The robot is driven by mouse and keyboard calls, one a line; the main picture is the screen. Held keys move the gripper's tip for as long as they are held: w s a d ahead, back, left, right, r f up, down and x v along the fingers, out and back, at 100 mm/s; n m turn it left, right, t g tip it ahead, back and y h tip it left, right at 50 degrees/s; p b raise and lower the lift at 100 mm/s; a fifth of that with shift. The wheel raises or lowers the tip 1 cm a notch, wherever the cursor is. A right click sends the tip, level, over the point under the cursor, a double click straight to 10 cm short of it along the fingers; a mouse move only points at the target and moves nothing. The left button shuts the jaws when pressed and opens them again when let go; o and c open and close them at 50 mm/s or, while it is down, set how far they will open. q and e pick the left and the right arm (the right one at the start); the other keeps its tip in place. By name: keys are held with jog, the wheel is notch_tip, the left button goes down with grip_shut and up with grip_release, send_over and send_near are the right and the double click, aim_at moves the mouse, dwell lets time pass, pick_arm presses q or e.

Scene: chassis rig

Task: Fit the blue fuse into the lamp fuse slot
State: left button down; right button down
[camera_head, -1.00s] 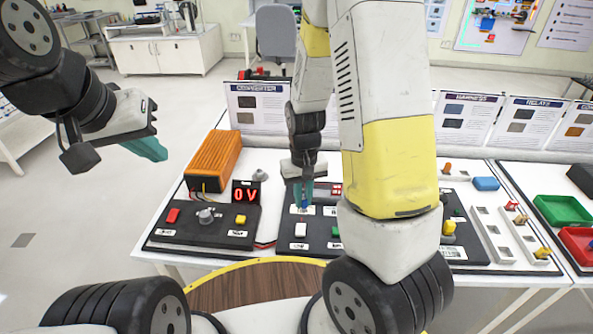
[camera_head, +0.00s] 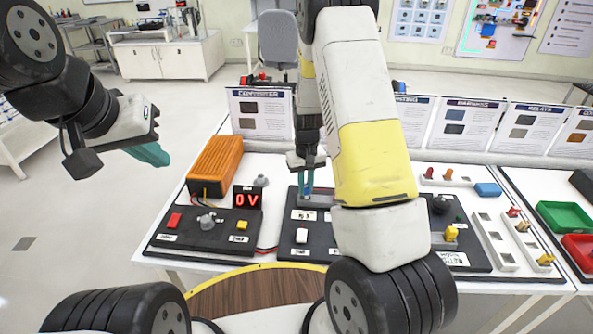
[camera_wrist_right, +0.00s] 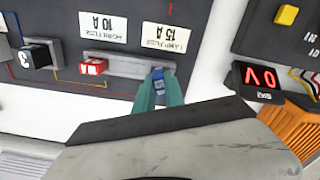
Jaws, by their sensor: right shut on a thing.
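My right gripper (camera_wrist_right: 159,88) is shut on the blue fuse (camera_wrist_right: 158,78), with its teal fingers on either side. In the right wrist view the fuse is at the right end of the grey fuse strip (camera_wrist_right: 128,66), beside the "LAMP FUSE 15 A" label (camera_wrist_right: 168,37). I cannot tell whether it is in the slot or just above it. A red fuse (camera_wrist_right: 93,67) sits at the strip's other part, by the "HORN FUSE 10 A" label (camera_wrist_right: 103,26). In the head view the right gripper (camera_head: 309,184) is over the dark fuse panel (camera_head: 320,241). My left gripper (camera_head: 149,153) hangs clear of the table.
An orange converter box (camera_head: 215,165) and a dark panel with a red "0V" display (camera_head: 247,199) stand to the left. A black rocker switch (camera_wrist_right: 37,56) is on the fuse panel. My right arm hides part of the panel. Green (camera_head: 566,214) and red bins are at far right.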

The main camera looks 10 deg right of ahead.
jog(key=shift+f, duration=0.1)
jog(key=shift+f, duration=0.15)
jog(key=c, duration=1.4)
grip_release()
notch_tip(320, 180, up, 12)
jog(key=s+a+r+t+y, duration=0.1)
jog(key=s+r, duration=0.4)
jog(key=r, duration=0.3)
jog(key=s+r+t+y, duration=0.1)
jog(key=s+r+t, duration=0.1)
jog(key=s+r, duration=0.4)
jog(key=s+r+t, duration=0.1)
jog(key=s+r, duration=0.2)
jog(key=s, duration=0.3)
jog(key=s+a+r+t, duration=0.1)
jog(key=s+r+t, duration=0.1)
jog(key=s, duration=0.5)
jog(key=shift+s+r+m, duration=0.15)
jog(key=shift+r+m, duration=0.15)
jog(key=shift+r, duration=0.6)
